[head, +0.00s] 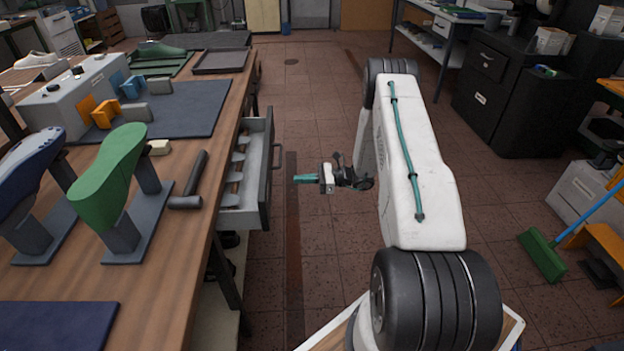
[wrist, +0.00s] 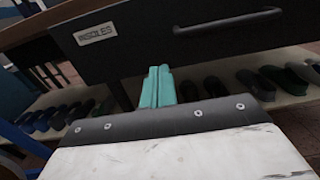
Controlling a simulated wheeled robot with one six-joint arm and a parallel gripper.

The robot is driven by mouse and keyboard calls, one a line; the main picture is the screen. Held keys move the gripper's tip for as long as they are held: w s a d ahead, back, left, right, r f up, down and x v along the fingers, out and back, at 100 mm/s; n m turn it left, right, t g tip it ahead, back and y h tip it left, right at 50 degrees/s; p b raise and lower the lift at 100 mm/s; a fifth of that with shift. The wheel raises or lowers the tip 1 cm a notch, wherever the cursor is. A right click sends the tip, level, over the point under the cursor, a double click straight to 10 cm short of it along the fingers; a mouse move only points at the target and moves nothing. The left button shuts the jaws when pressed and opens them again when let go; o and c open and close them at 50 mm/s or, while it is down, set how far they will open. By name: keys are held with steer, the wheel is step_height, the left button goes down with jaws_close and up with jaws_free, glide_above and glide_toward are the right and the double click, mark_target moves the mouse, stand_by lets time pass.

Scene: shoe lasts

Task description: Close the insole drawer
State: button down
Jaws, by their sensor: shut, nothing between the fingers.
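The insole drawer (head: 262,165) stands pulled out from the right side of the wooden bench in the head view. Its grey tray shows, with several brown-toned pieces inside. In the wrist view its dark front (wrist: 130,45) carries a label reading "INSOLES" and a black bar handle (wrist: 228,18). My gripper (head: 304,179), with teal fingers, is shut and empty. In the head view it is to the right of the drawer front, pointing left, with a gap between. In the wrist view the fingers (wrist: 158,85) show below the drawer front, left of the handle.
The wooden bench (head: 185,245) holds a green shoe last (head: 110,175) and a hammer (head: 190,185) near its edge. Several shoes sit on a low shelf (wrist: 290,98) under the drawer. The tiled floor (head: 315,110) beyond my arm is clear.

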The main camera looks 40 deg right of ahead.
steer(key=x, duration=0.7)
steer(key=shift+w+a, duration=0.15)
steer(key=shift+a, duration=0.15)
